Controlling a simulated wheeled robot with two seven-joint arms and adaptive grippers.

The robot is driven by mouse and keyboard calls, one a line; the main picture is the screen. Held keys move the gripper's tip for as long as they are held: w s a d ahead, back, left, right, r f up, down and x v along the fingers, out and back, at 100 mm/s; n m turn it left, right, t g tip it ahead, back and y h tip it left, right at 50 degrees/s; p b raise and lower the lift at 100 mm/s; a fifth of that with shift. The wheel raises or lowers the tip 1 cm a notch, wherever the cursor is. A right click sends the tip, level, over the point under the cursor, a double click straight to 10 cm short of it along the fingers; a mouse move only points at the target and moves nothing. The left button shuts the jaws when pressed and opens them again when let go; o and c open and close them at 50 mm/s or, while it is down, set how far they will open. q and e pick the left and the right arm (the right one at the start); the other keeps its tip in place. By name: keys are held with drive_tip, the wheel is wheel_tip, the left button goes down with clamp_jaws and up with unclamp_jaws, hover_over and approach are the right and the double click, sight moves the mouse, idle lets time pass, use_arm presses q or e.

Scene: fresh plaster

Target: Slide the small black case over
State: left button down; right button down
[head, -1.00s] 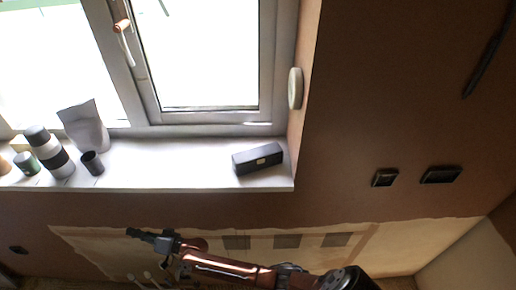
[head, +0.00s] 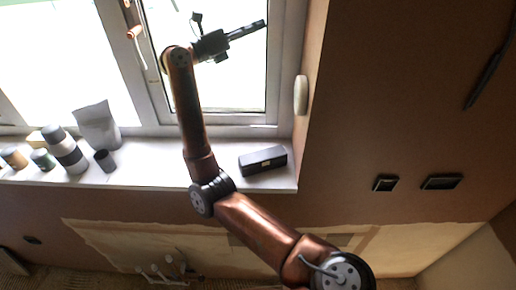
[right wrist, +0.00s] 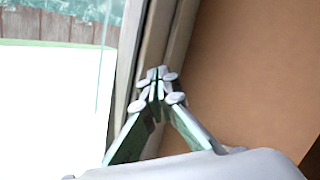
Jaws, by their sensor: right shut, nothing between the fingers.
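The small black case (head: 263,160) lies on the right part of the white window sill (head: 215,177), with a small light label on its front. My right gripper (head: 262,25) is shut and empty, raised in front of the window pane, above the case and apart from it. In the right wrist view its fingertips (right wrist: 157,82) meet, with the window frame and brown wall behind. The case is not in that view. My left gripper is not in view.
On the sill's left stand a grey bag (head: 97,125), a small dark cup (head: 105,160), a striped canister (head: 65,150) and several small jars. The sill around the case looks clear.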

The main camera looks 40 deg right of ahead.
sight(263, 161)
drive_tip(key=s+d+f+m+g+y, duration=0.1)
drive_tip(key=s+d+f+m+y, duration=0.1)
drive_tip(key=s+f+y, duration=0.6)
drive_tip(key=a+f+n+t+y+b, duration=0.1)
drive_tip(key=f+n+y, duration=0.2)
drive_tip(key=f, duration=0.8)
drive_tip(key=w+a+f+n+t+y+b, duration=0.1)
drive_tip(key=a+f+n+y, duration=0.1)
drive_tip(key=f, duration=1)
drive_tip(key=a+f+n+t+y+b, duration=0.1)
drive_tip(key=f+n+y, duration=0.3)
drive_tip(key=f, duration=0.7)
drive_tip(key=shift+w+a+f+n+y, duration=0.1)
drive_tip(key=shift+a+f+n+y, duration=0.2)
drive_tip(key=shift+y, duration=0.35)
drive_tip(key=shift+w+a+f+n+y, duration=0.1)
drive_tip(key=shift+a+y, duration=0.25)
drive_tip(key=shift+y, duration=0.3)
